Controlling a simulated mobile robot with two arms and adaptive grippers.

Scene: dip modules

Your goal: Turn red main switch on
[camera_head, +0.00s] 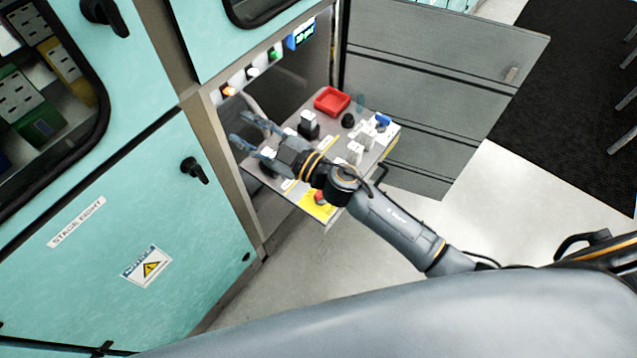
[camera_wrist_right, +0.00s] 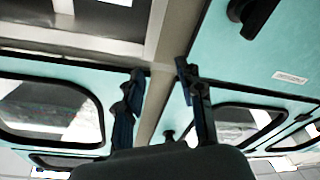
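A red knob (camera_head: 319,197) sits on a yellow plate (camera_head: 317,206) at the near corner of the pulled-out shelf (camera_head: 302,205). It looks like the red main switch; its setting is too small to tell. My right gripper (camera_head: 238,128) is over the left part of the shelf, pointing left toward the cabinet frame, with its wrist beside the yellow plate. Its fingers are apart and empty. The right wrist view also shows the gripper (camera_wrist_right: 157,75) open, with a cabinet post behind it. The knob is not in that view. My left gripper is not in view.
The shelf also holds a red tray (camera_head: 332,101), white and black parts and a blue item (camera_head: 382,120). Indicator lights and a small display (camera_head: 301,34) are on the panel behind. A grey drawer-like door (camera_head: 430,80) stands open at right. Closed turquoise doors (camera_head: 130,230) flank the left.

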